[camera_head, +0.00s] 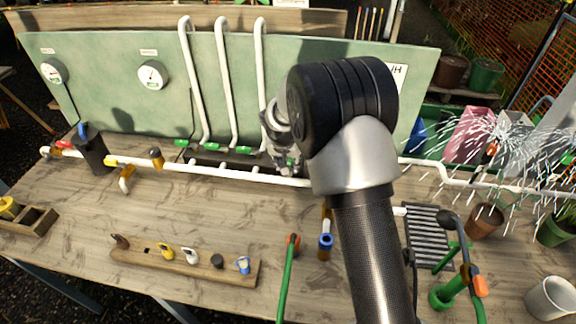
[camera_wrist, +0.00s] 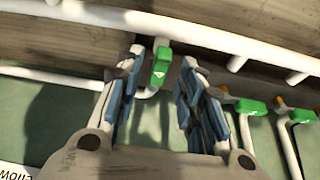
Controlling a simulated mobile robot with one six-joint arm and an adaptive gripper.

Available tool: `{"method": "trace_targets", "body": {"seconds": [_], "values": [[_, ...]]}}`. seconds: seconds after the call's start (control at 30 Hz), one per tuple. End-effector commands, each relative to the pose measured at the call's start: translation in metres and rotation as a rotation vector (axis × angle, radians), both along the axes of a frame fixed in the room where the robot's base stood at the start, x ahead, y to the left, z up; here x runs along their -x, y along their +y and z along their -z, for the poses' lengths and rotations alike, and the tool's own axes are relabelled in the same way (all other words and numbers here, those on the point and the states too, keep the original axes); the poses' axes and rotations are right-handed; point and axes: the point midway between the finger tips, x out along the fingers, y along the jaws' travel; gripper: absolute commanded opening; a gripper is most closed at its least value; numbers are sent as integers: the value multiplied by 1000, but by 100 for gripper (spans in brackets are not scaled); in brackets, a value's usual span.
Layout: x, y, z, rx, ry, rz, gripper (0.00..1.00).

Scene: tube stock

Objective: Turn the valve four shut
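My gripper (camera_head: 287,162) reaches down at the pipe along the foot of the green panel, right of three white risers. In the wrist view its two blue-padded fingers (camera_wrist: 162,72) are apart, one on each side of a green valve handle (camera_wrist: 161,66). Gaps show between handle and pads. This handle appears to point along its white pipe. Two more green handles, a nearer one (camera_wrist: 250,106) and a farther one (camera_wrist: 300,116), sit to the right and look turned across their pipes. In the head view green handles (camera_head: 213,148) show under the risers. No valve number is readable.
Water sprays over the right end, near a brown pot (camera_head: 485,220). A wooden rack (camera_head: 185,268) with small fittings and a green hose (camera_head: 287,280) lie in front. A black cup (camera_head: 92,150) stands at left. The left part of the tabletop has bare room.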

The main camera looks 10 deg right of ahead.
Motion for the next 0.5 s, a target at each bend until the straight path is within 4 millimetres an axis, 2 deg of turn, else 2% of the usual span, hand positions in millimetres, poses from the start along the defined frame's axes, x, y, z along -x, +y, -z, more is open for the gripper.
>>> {"method": "trace_targets", "body": {"seconds": [0.13,0.47,0.5], "values": [[-4,-2,12,0,1,0,35],[-5,-2,14,0,-1,0,35],[-5,-2,14,0,-1,0,32]]}}
